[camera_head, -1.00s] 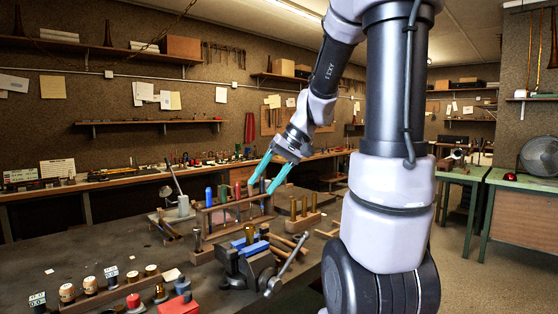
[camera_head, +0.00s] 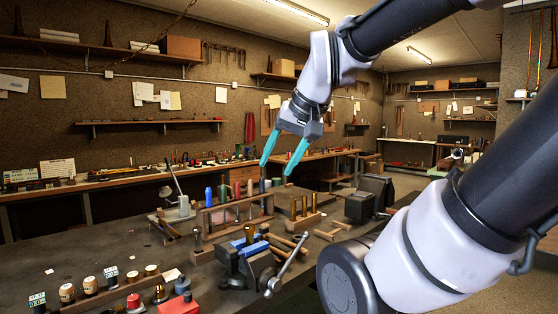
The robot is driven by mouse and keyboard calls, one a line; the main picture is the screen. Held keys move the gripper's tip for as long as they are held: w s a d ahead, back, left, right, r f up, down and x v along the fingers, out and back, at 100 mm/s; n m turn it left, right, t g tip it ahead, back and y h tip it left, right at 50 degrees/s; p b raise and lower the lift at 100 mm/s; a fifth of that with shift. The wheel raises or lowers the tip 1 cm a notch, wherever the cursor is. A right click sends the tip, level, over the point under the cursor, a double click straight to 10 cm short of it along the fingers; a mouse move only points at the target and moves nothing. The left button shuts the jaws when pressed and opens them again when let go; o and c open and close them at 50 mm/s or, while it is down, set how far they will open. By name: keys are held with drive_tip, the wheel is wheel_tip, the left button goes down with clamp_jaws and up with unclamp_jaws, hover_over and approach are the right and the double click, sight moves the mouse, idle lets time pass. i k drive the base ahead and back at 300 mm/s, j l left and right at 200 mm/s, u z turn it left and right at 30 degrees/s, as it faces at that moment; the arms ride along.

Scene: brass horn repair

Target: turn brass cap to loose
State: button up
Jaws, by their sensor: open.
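A brass cylinder (camera_head: 250,234) stands upright between the blue jaws of a bench vise (camera_head: 262,268) on the workbench; it looks like the brass cap, though I cannot make out a separate cap on it. My gripper (camera_head: 276,167), with two teal fingers, is open and empty. It points down in the air above the tool rack, higher than the vise and slightly right of it in the picture. Nothing touches the brass cylinder except the vise jaws.
A wooden rack (camera_head: 207,219) with coloured-handled tools stands behind the vise. A small block with brass pegs (camera_head: 303,209) is to its right. The vise handle (camera_head: 287,268) sticks out at front right. Spools and small jars crowd the front left; bare bench (camera_head: 60,240) lies at left.

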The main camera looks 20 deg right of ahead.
sight(249, 228)
drive_tip(key=k, duration=0.5)
drive_tip(key=k+j, duration=0.4)
